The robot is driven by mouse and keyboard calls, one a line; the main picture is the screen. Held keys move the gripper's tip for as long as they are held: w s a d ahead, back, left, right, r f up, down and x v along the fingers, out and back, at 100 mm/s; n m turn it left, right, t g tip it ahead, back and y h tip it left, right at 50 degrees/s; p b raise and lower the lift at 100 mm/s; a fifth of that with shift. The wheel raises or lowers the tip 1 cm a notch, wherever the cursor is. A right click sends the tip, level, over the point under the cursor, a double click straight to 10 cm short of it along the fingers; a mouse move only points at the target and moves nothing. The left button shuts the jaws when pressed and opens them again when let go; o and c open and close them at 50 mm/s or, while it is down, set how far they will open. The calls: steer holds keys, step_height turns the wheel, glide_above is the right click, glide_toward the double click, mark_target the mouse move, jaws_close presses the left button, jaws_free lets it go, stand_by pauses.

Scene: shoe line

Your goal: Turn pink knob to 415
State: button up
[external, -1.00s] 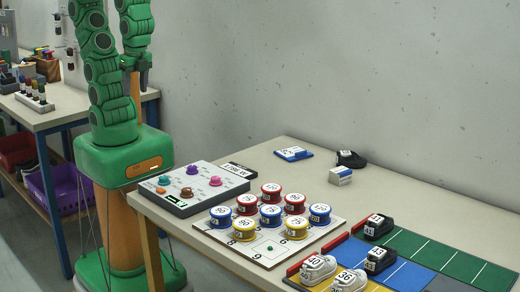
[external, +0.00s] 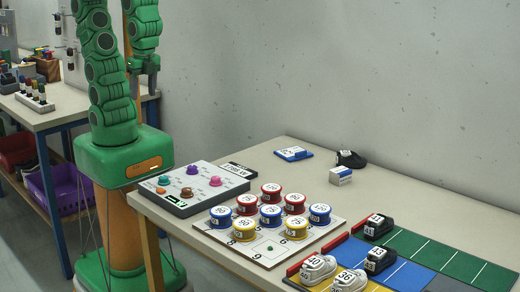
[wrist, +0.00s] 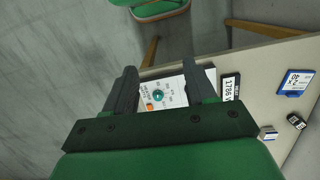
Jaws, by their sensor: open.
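The pink knob (external: 215,181) stands on the right side of a light grey control panel (external: 200,207) at the table's near left corner. Purple (external: 190,170), teal (external: 164,180), brown (external: 187,192) and orange (external: 162,190) knobs share the panel. My gripper (external: 145,88) is open and empty, pointing down, well above and to the left of the panel. In the wrist view, the panel shows between and beyond my gripper's fingers (wrist: 159,68), with the teal knob (wrist: 158,95) visible. The pink knob cannot be made out there. Its setting is too small to read.
A label plate (external: 228,170) lies behind the panel. Red, blue and yellow numbered spools (external: 271,191) stand on a white board to its right. Small shoes (external: 318,268) and a coloured mat (external: 405,275) lie further right. The space above the panel is clear.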

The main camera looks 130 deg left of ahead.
steer(key=w+a+f+m, duration=0.1)
steer(key=w+f, duration=0.1)
steer(key=w, duration=0.6)
steer(key=w+a+f+m, duration=0.1)
steer(key=w+f+m, duration=0.15)
steer(key=w, duration=0.55)
steer(key=m+t, duration=0.2)
glide_above(216, 178)
step_height(216, 178, down, 8)
steer(key=shift+r, duration=0.1)
steer(key=shift+s+f, duration=0.1)
steer(key=shift+f, duration=3.75)
steer(key=shift+n, duration=0.25)
jaws_close()
